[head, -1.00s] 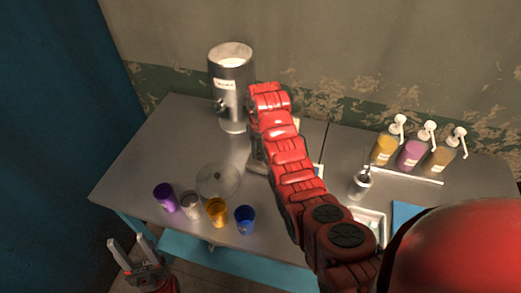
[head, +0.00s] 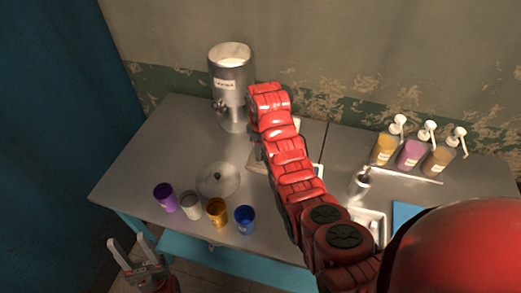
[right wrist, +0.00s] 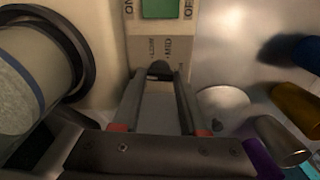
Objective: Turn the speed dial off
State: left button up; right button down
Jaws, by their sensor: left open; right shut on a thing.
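A green switch (right wrist: 160,8) marked ON and OFF sits higher on the panel. My right gripper (right wrist: 160,76) is shut on the dial, with one finger at each side. In the head view my red right arm hides that gripper and most of the machine. My left gripper (head: 135,252) is open and empty, low at the left, off the table's front edge.
Purple (head: 165,197), silver (head: 190,205), orange (head: 217,211) and blue (head: 245,219) cups line the front edge near a round lid (head: 222,184). A metal dispenser (head: 232,80) stands behind. Pump bottles (head: 411,152) and a small metal cup (head: 358,186) are at right.

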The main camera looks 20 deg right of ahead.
jog(key=shift+n, duration=0.6)
jog(key=shift+c, duration=2.2)
grip_release()
notch_tip(320, 180, up, 17)
jog(key=p, duration=1.6)
jog(key=shift+r, duration=0.15)
